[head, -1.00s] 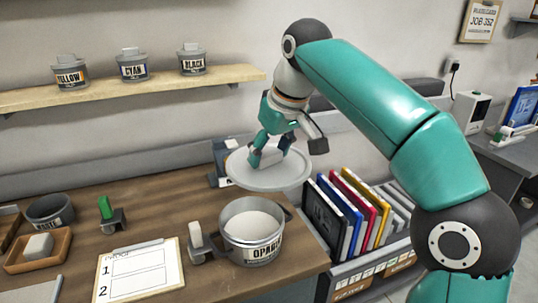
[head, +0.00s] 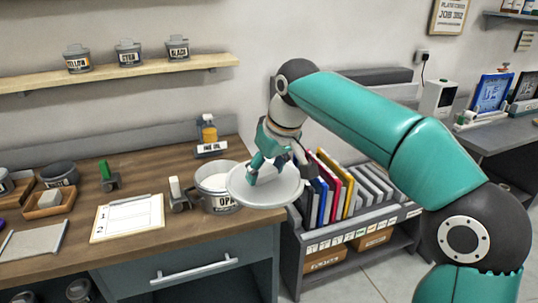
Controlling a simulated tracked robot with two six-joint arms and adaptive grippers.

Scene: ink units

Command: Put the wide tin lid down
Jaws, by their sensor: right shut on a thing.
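The wide tin lid (head: 262,193) is a round pale grey disc in the head view. My right gripper (head: 262,173) is shut on it from above. The lid is held in the air at the right end of the wooden bench (head: 150,170), overlapping the right side of the open tin (head: 222,203) in the picture. The tin is grey, holds white contents, and its label is partly hidden by the lid. I cannot tell the exact height of the lid. My left gripper is not in view.
A rack of upright coloured frames (head: 335,188) is right of the lid. Bare wood lies behind the clipboard.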

